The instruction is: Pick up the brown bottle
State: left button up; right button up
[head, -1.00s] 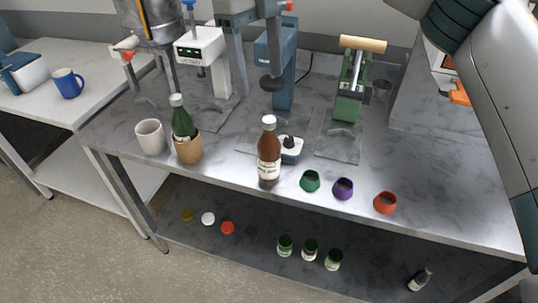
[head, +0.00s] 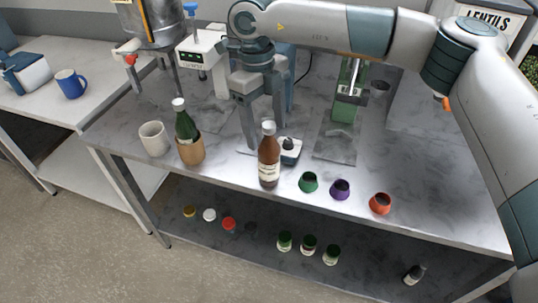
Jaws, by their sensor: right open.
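The brown bottle (head: 269,158) stands upright near the front edge of the metal table, with a white cap and a pale label. My right arm reaches in from the right across the back of the table. My right gripper (head: 262,140) points down just behind the bottle, its fingers apart and empty. One finger shows left of the bottle's neck; the other is close to the bottle's cap in the picture. I cannot tell whether they touch it. My left gripper is not in view.
Green (head: 308,182), purple (head: 340,189) and red (head: 380,203) rings lie right. A green press (head: 345,100) stands behind. The lower shelf (head: 270,225) holds small jars and lids.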

aim_at(271, 144)
jog(key=shift+f, duration=0.25)
jog(key=shift+s+d+f+p, duration=0.15)
jog(key=shift+d+f+p, duration=0.05)
jog(key=shift+f+p, duration=0.45)
jog(key=f+p, duration=0.2)
jog(key=shift+s+d+f, duration=0.15)
jog(key=shift+d+f, duration=0.15)
jog(key=shift+f, duration=0.6)
grip_shut()
